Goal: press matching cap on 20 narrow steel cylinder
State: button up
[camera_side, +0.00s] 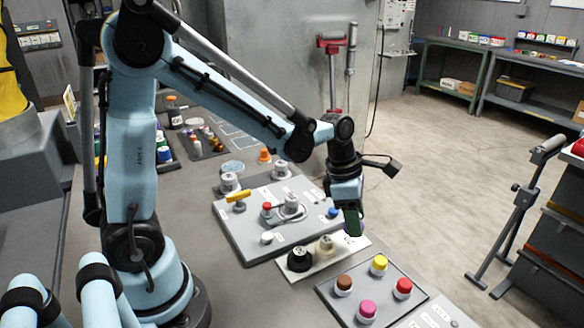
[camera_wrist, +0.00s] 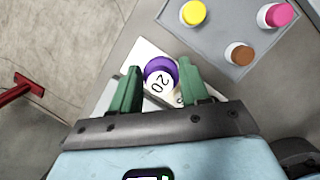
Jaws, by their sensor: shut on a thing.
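My gripper (camera_wrist: 159,66) has its green fingers on both sides of a round purple cap (camera_wrist: 160,68) with a white face marked 20. In the side view my gripper (camera_side: 353,228) points down at the right end of a white strip (camera_side: 284,276). The cap in the jaws cannot be made out there. It appears low over the strip; whether it touches cannot be told. A grey plate (camera_side: 240,240) behind the strip carries grey cylindrical parts, one near its middle (camera_side: 291,203). I cannot read a 20 on any cylinder there.
A black cap (camera_side: 300,258) and a beige cap (camera_side: 325,246) stand on the strip. A grey panel (camera_side: 385,318) in front holds yellow, red, brown and pink caps. The plate also has a yellow-topped part (camera_side: 238,196), a red-topped part (camera_side: 267,208) and a blue one (camera_side: 333,212).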

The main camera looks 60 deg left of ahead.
jog(key=s+d+r, duration=0.4)
jog(key=d+r, duration=0.1)
jog(key=d, duration=0.2)
notch_tip(320, 180, up, 2)
jog(key=r+n+t+y, duration=0.1)
jog(key=n+y, duration=0.1)
jog(key=n, duration=0.4)
send_over(296, 197)
jog(key=shift+s+a+f+n, duration=0.2)
jog(key=shift+s+f+n, duration=0.1)
jog(key=shift+s+f, duration=0.2)
jog(key=shift+f, duration=2.95)
jog(key=shift+f, duration=0.15)
jog(key=o, duration=1.6)
jog(key=shift+c, duration=0.2)
